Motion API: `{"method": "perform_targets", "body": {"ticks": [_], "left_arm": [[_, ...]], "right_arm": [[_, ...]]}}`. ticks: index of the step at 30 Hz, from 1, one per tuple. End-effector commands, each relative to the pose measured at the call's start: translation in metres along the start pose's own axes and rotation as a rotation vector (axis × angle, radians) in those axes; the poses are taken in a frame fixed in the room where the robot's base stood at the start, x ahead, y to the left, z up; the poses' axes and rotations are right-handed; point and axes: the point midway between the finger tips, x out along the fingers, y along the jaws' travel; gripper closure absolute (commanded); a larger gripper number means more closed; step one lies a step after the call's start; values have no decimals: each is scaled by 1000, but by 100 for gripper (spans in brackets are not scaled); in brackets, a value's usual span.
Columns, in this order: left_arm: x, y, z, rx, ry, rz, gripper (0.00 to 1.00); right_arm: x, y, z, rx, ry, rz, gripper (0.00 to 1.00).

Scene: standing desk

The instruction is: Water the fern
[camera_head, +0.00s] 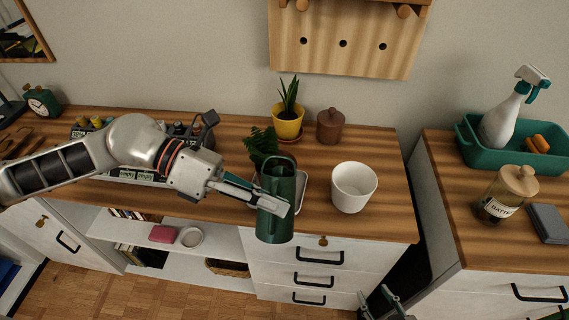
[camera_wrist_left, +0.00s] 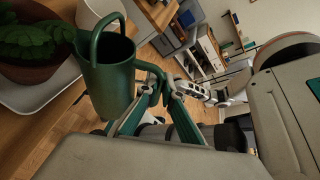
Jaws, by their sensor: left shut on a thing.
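My left gripper (camera_head: 262,197) is shut on a dark green watering can (camera_head: 274,228), which it holds nearly upright at the front edge of the wooden desk. In the left wrist view the gripper (camera_wrist_left: 160,88) grips the handle side of the can (camera_wrist_left: 108,75). The fern (camera_head: 262,143) is just behind the can in the head view, its pot mostly hidden. In the left wrist view the fern (camera_wrist_left: 35,38) stands in a brown pot (camera_wrist_left: 45,72) on a white tray (camera_wrist_left: 40,98). My right gripper (camera_head: 382,304) is low at the bottom edge, fingers apart and empty.
A white pot (camera_head: 353,190) stands right of the can. A yellow pot with a plant (camera_head: 287,125) and a brown lidded jar (camera_head: 330,127) are behind. A separate right-hand counter (camera_head: 470,235) holds a green bin (camera_head: 551,163) and a battery jar (camera_head: 507,196).

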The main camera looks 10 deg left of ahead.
Motion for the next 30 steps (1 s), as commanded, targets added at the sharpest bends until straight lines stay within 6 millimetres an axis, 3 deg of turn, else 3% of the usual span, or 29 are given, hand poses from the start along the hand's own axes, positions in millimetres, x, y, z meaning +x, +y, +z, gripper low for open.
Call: {"method": "perform_targets", "body": {"ticks": [22,30], "left_arm": [[0,0,0,3,-1,0,100],[5,-3,-16,65,-13,27,100]], "right_arm": [[0,0,-2,0,4,1,61],[2,-1,2,1,1,0,61]]}}
